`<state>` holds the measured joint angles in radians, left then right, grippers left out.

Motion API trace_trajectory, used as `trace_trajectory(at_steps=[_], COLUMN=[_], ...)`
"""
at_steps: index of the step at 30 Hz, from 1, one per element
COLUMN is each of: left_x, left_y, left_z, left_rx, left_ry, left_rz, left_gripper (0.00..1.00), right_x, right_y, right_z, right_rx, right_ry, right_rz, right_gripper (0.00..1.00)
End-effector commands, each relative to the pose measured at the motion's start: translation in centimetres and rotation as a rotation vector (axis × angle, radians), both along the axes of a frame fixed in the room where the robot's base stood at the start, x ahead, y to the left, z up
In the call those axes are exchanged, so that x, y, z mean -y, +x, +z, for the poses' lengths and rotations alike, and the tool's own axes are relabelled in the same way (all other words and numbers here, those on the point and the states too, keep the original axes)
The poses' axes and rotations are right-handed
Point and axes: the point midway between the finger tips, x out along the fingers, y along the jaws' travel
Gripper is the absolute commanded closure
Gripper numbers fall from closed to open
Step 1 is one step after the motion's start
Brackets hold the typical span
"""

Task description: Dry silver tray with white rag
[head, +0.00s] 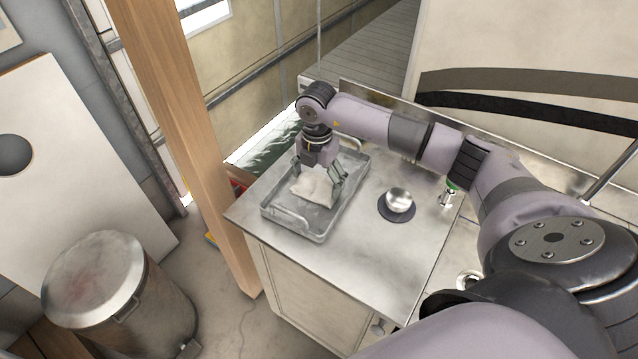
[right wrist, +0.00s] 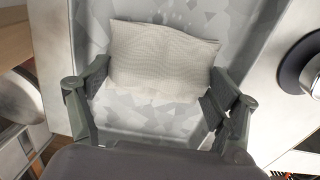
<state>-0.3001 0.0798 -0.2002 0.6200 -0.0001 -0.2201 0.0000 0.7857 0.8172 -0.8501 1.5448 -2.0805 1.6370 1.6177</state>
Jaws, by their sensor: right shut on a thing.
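The silver tray (head: 331,218) lies flat on the metal counter, with wire handles at its ends. The white rag (head: 312,188) is inside the tray; it also shows in the right wrist view (right wrist: 163,58) as a pale, ribbed, folded cloth. My right gripper (head: 318,179) reaches down into the tray and is shut on the rag, with a finger at each side of it. In the right wrist view the fingers (right wrist: 155,95) flank the cloth above the tray floor (right wrist: 135,121), which has a patchy, faceted sheen. My left gripper is not in view.
A shiny metal bowl (head: 399,200) on a dark round base stands on the counter (head: 385,255) right of the tray. A wooden post (head: 185,130) rises near the counter's left edge. A lidded metal bin (head: 115,295) stands lower left.

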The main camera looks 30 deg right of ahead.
Motion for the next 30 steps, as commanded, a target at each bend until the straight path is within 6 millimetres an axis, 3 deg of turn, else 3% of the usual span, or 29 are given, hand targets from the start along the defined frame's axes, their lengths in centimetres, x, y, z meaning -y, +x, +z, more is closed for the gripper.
trace_trajectory(at_steps=[9,15,30], left_x=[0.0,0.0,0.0], left_y=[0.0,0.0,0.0], left_z=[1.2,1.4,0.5], left_rx=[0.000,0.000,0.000], left_ry=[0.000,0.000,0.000], left_rz=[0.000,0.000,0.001], left_gripper=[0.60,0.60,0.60], right_x=[-3.0,-3.8,-0.7], right_y=[-1.6,-2.0,-0.4], right_z=[-0.1,-0.2,0.4], right_rx=[-0.003,-0.004,-0.001], right_ry=[0.001,0.001,0.000], right_rz=[0.004,0.002,-0.002], right_gripper=[0.39,0.39,0.40])
